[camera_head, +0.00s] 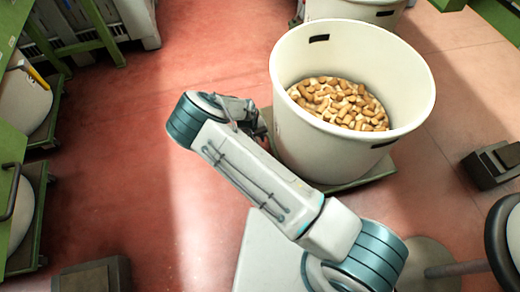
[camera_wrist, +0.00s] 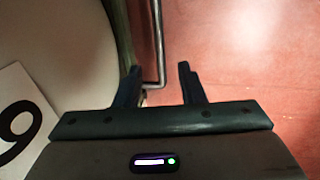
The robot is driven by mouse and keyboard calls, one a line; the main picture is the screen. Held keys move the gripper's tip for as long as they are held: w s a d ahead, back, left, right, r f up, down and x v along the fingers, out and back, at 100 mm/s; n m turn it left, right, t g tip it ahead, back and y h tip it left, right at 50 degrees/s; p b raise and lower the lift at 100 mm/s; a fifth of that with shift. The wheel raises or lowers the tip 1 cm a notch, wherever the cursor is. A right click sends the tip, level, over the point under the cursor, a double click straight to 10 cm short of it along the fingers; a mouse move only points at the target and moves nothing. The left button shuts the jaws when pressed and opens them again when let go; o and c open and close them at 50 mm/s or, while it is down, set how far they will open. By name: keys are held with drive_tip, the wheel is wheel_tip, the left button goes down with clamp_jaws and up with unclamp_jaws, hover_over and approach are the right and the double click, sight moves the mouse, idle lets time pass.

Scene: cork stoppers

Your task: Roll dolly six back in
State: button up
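A white round bin (camera_head: 290,95) holds many cork stoppers (camera_head: 340,103) and stands on a green dolly (camera_head: 362,180) on the red floor. In the wrist view the bin wall (camera_wrist: 70,50) carries a white label (camera_wrist: 35,95) with a black digit, a 6 or 9 shape turned in the picture. A thin grey metal handle (camera_wrist: 159,40) runs down and bends left. My gripper (camera_wrist: 158,68) is open, with the handle's lower end showing between its fingers; contact cannot be told. In the head view my gripper (camera_head: 258,124) is at the bin's left side, partly hidden by my arm.
Another white bin (camera_head: 388,12) stands behind. At left, green framing (camera_head: 10,145) holds white bins (camera_head: 22,103) on dollies. Dark blocks sit on the floor at right (camera_head: 490,165) and front left (camera_head: 95,276). Red floor (camera_head: 120,180) between the framing and the corks' bin is clear.

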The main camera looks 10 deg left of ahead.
drive_tip(key=f+b, duration=0.1)
drive_tip(key=f, duration=0.2)
drive_tip(key=d+f+b, duration=0.1)
drive_tip(key=f, duration=0.1)
drive_tip(key=f+b, duration=0.1)
drive_tip(key=f, duration=0.2)
drive_tip(key=shift+w+d+f, duration=0.3)
drive_tip(key=shift+w, duration=0.05)
clamp_jaws()
